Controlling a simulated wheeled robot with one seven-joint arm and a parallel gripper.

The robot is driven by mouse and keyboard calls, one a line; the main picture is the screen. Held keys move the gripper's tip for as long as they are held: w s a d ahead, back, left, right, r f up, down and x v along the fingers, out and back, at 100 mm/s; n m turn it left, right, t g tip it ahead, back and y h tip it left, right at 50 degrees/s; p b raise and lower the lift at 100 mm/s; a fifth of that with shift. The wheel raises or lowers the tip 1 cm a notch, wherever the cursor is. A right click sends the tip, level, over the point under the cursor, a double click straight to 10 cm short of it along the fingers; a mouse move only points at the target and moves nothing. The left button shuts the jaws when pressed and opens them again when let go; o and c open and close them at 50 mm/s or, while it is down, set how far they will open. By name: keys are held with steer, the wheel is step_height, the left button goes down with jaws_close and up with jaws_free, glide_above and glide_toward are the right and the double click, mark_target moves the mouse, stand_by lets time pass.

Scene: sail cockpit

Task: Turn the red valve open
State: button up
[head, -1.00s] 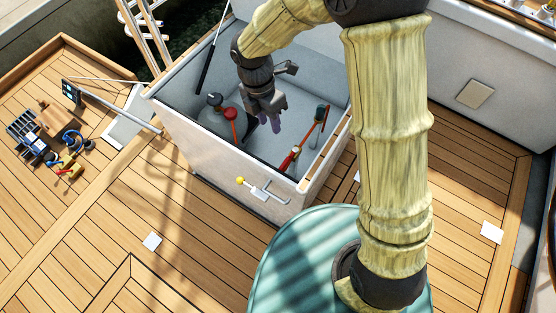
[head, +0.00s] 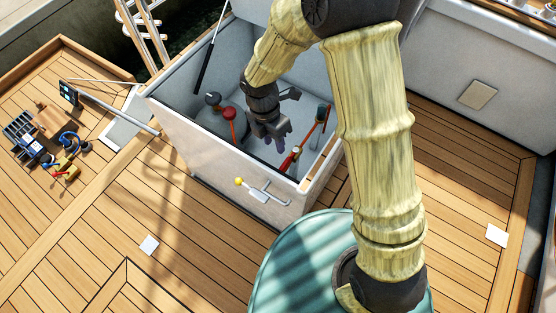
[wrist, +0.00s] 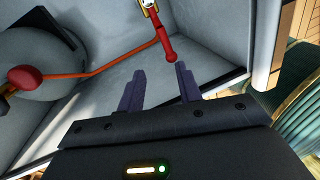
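The red valve shows in the head view as a red lever (head: 288,161) low at the right front inside the open grey locker (head: 225,165). In the wrist view its short red lever (wrist: 162,36) hangs from a pale valve body and ends in a red ball. My gripper (head: 275,143) reaches down into the locker, just above and left of the lever in the head view. In the wrist view my gripper (wrist: 160,71) is open and empty, and the red ball lies between and just beyond the fingertips. I see no clear contact.
A red knob (head: 230,113) stands beside a rounded grey tank (wrist: 35,50) at the left inside the locker. A dark-topped upright (head: 322,112) stands at the right. A yellow-ended handle (head: 239,181) sticks out of the locker's front. Tools lie on the deck at left.

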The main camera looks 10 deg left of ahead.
mark_target(287, 161)
step_height(287, 161, down, 9)
steer(key=d+b, duration=0.1)
steer(key=b, duration=0.1)
steer(key=shift+s+d+r+b, duration=0.2)
steer(key=shift+s+b, duration=0.2)
steer(key=shift+s, duration=0.05)
jaws_close()
